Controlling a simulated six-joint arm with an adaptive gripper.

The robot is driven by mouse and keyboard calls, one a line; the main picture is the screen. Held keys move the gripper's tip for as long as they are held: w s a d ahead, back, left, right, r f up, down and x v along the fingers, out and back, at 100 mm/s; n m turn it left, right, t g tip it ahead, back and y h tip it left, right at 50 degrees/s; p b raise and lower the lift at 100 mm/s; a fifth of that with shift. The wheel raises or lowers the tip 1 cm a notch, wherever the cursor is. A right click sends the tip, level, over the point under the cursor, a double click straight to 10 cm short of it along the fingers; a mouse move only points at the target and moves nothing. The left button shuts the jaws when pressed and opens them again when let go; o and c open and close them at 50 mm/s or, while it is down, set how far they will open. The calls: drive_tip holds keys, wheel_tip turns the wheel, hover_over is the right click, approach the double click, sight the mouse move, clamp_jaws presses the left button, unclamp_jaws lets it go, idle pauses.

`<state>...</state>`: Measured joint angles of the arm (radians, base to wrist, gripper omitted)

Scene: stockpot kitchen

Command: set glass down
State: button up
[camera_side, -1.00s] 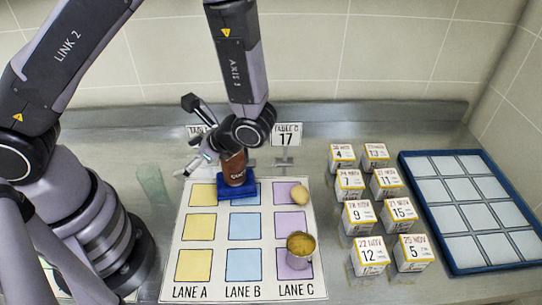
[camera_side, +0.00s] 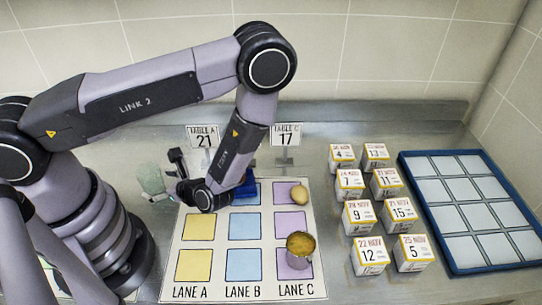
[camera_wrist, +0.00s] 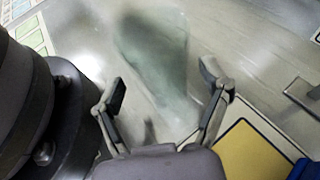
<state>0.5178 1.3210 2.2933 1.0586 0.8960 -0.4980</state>
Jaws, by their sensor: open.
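The glass (camera_side: 150,178) is a pale green, see-through tumbler on the steel counter, left of the lane mat. My gripper (camera_side: 160,187) is low beside it, with its fingers spread. In the wrist view the glass (camera_wrist: 158,50) lies ahead of my open gripper (camera_wrist: 162,88), and its near end reaches between the two fingers. I see no finger pressing on it, but its clear edges are hard to make out.
Table signs (camera_side: 203,137) stand behind. Several dated boxes (camera_side: 371,252) and a blue-framed tray (camera_side: 437,243) are at right.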

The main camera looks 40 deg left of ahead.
drive_tip(key=x, duration=0.5)
drive_tip(key=shift+a, duration=0.1)
drive_tip(key=shift+c, duration=0.2)
drive_tip(key=c, duration=1.1)
drive_tip(key=shift+r, duration=0.2)
